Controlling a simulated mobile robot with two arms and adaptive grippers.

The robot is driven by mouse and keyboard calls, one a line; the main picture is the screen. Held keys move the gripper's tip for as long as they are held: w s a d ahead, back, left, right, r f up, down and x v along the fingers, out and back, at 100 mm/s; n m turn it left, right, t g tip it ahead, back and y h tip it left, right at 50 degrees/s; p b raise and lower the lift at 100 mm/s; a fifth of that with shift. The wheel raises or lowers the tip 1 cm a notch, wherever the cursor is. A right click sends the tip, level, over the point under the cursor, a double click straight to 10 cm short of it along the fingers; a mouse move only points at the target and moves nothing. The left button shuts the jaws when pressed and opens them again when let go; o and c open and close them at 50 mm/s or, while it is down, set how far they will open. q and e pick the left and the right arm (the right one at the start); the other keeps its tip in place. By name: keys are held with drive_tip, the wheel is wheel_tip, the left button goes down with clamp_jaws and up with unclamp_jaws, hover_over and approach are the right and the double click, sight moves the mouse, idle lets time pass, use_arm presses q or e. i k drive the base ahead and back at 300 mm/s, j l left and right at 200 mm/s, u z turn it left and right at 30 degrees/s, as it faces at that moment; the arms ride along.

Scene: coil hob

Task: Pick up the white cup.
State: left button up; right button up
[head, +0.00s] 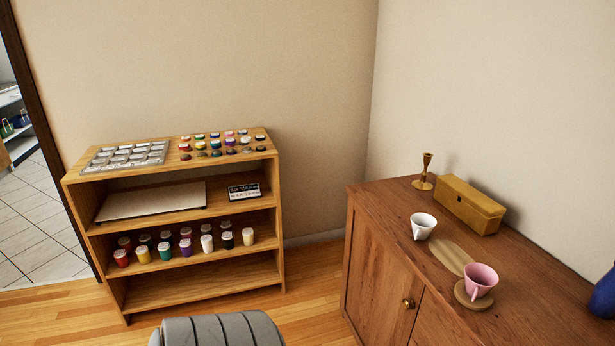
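The white cup (423,226) stands upright on the top of a brown wooden cabinet (372,192), near its front edge. Its handle faces the front left. A pale oval wooden board (450,254) lies just to its right.
A pink cup (480,280) stands on a round wooden coaster (462,296) to the right. A brass candlestick (424,172) and a yellow box (470,205) stand behind. A blue object (604,296) is at the right edge. A shelf (190,220) with several jars stands left.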

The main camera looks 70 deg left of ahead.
sight(422, 224)
drive_tip(key=u, duration=1.4)
